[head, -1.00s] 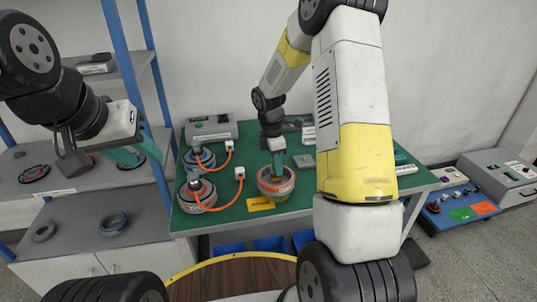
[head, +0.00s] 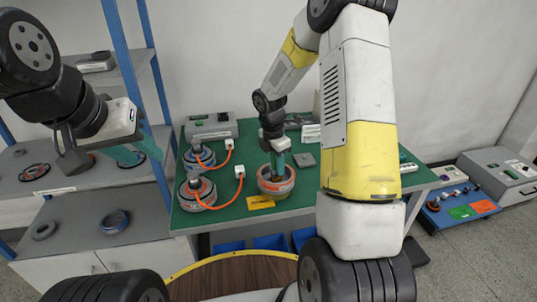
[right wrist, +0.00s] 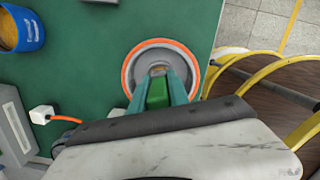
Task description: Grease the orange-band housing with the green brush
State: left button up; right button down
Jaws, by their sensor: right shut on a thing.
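The orange-band housing (head: 276,188) is a round grey cup on the green table. In the right wrist view its orange rim (right wrist: 128,72) surrounds a grey interior. My right gripper (head: 278,164) points down over the housing, its teal fingers shut on the green brush (right wrist: 157,94). The brush's lower end shows as a small tan patch inside the housing; whether it touches the wall or floor is unclear. My left gripper (head: 138,156) is at the left by the shelf, its teal fingers apart and nothing between them.
Two round units (head: 197,195) (head: 199,159) with orange cables stand left of the housing. A yellow label (head: 261,202) lies in front. A blue tub (right wrist: 22,30) with amber contents shows in the wrist view. A shelf (head: 75,200) stands left and a grey case (head: 210,127) at the back.

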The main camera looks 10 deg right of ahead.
jog(key=m, duration=0.5)
jog(key=shift+g, duration=0.3)
jog(key=m, duration=0.3)
jog(key=n, duration=0.4)
jog(key=shift+n, duration=0.4)
jog(key=n, duration=0.3)
